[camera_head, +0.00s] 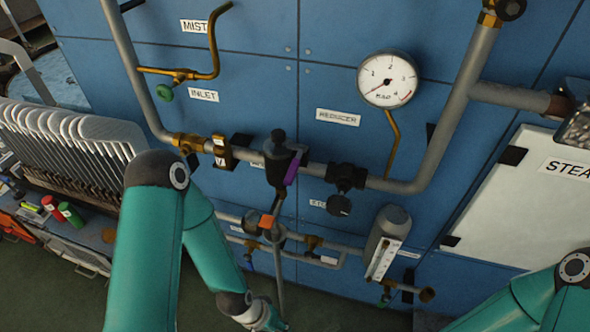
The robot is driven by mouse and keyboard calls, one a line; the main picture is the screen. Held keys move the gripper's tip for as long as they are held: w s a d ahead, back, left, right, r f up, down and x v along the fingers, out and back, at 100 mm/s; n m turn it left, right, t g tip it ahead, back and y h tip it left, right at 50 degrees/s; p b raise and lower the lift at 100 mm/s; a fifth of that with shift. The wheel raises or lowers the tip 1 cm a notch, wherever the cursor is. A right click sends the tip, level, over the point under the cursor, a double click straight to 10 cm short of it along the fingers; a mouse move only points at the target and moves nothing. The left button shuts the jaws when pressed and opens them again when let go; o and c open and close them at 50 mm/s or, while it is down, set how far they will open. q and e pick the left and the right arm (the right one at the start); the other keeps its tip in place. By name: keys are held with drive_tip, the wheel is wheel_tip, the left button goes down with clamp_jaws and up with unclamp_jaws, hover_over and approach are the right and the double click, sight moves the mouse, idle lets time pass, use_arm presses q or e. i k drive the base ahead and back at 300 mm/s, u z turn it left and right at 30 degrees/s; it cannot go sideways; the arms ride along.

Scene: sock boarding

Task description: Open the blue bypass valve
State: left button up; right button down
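A small blue handle hangs at a brass valve (249,245) on the lower pipe, low in the middle of the camera_head view.
A pressure gauge (387,79), a purple lever (293,169) and a black-knobbed reducer (343,178) sit on the upper pipe. A grey cylinder (388,236) stands lower right. A white panel (515,195) is at right. A rack of metal forms (75,150) stands at left.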

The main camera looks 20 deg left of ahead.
sight(248, 257)
drive_tip(key=u, duration=1.1)
drive_tip(key=k, duration=0.5)
drive_tip(key=i, duration=0.5)
drive_tip(key=z, duration=0.1)
